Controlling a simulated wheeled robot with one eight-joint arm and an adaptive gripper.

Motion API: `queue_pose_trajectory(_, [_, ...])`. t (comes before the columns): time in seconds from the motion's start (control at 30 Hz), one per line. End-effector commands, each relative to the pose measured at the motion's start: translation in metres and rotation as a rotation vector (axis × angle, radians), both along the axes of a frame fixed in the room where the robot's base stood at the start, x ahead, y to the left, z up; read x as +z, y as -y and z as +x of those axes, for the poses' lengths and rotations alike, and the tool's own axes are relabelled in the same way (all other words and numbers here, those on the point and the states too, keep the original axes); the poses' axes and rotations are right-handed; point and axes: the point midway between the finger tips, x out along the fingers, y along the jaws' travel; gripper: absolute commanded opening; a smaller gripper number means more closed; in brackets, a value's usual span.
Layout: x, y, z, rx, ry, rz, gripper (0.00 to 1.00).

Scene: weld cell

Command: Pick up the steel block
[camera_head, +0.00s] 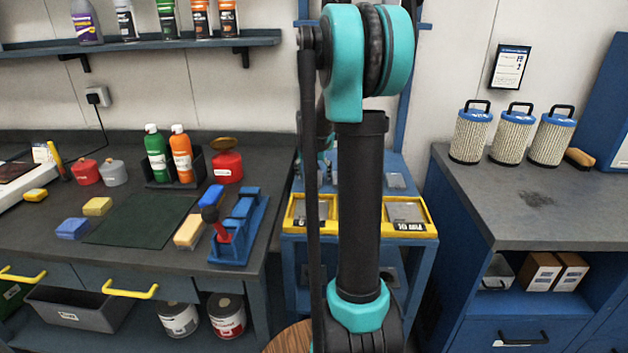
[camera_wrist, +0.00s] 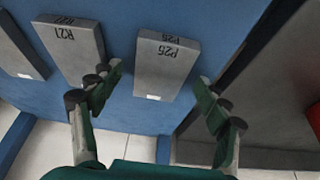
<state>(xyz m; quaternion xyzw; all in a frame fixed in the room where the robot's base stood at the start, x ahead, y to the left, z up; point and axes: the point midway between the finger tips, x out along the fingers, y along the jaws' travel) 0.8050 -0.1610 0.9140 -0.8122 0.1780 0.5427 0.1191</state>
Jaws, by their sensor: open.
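In the wrist view, a grey metal-looking block (camera_wrist: 163,65) lies on a blue surface (camera_wrist: 122,112), its upside-down label hard to read. My gripper (camera_wrist: 159,80) is open and empty, with one finger on each side of this block's near end. I cannot tell its height above the block. A second grey block (camera_wrist: 72,52), marked R21, lies just left of the left finger. A third grey block (camera_wrist: 20,58) is cut by the left edge. Which is the steel block is not clear. In the head view, my arm largely hides the gripper.
In the head view, a blue cart (camera_head: 425,258) carries yellow trays (camera_head: 430,217) and a small grey block (camera_head: 396,181). A cluttered bench (camera_head: 268,172) stands left, and a grey-topped cabinet (camera_head: 500,205) with several filters (camera_head: 470,138) stands right. The wrist view shows a dark edge on the right.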

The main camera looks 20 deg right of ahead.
Motion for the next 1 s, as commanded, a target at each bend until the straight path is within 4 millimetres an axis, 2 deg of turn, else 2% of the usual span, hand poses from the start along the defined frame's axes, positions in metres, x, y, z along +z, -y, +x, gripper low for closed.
queue_pose_trajectory(0.13, [0.0002, -0.0001, -0.0002, 0.0, 0.0, 0.0, 0.73])
queue_pose_trajectory(0.73, [0.0004, -0.0002, -0.0003, 0.001, 0.0, 0.0, 0.0])
queue_pose_trajectory(1.0, [0.0011, -0.0001, -0.0003, 0.001, 0.001, -0.001, 0.0])
